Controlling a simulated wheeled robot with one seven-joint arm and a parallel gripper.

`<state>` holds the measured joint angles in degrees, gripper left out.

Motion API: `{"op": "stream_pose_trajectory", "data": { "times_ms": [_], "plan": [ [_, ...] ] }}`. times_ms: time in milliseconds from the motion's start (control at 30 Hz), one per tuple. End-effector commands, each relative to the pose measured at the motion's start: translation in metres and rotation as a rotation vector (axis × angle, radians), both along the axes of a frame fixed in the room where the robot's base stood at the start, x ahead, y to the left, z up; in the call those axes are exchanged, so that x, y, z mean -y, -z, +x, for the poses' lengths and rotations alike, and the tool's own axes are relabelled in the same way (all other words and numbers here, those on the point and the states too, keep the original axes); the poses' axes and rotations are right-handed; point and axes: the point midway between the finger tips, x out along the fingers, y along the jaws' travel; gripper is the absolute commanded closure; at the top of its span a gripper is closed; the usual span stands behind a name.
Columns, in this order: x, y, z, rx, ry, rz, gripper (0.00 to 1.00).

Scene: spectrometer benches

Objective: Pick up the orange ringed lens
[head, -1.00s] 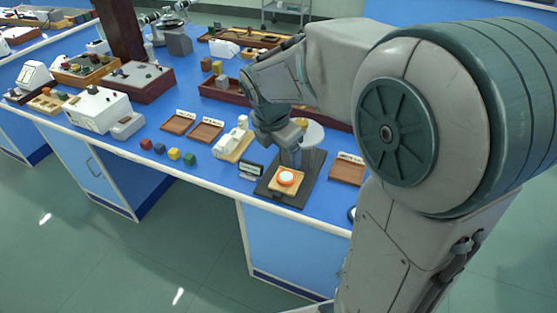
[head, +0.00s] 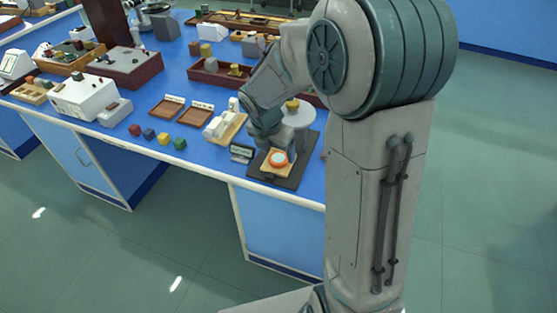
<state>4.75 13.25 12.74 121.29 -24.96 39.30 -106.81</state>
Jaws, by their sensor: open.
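The orange ringed lens (head: 278,159) has a pale centre and an orange rim. It lies on a small light wooden block (head: 266,169) on a dark mat (head: 291,180) near the bench's front edge. My gripper (head: 282,149) is open and points down just above and behind the lens. The gripper's fingers are small and partly merge with the lens's far edge, so I cannot tell whether they touch it.
A small dark label stand (head: 241,153) is left of the mat. A white device on a wooden base (head: 224,126) and several coloured cubes (head: 163,138) stand farther left. A round white plate (head: 298,113) is behind my gripper. My arm hides the bench to the right.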

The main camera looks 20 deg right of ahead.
Motion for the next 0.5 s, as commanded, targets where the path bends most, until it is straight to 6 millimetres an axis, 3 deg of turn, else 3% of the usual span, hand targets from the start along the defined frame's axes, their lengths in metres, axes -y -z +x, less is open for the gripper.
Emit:
{"op": "stream_pose_trajectory", "data": {
  "times_ms": [200, 500],
  "plan": [
    [0.006, 0.03, 0.006, -0.003, 0.001, 0.0, 0.25],
    [0.007, 0.033, 0.007, 0.0, 0.001, 0.0, 0.27]
  ]
}}
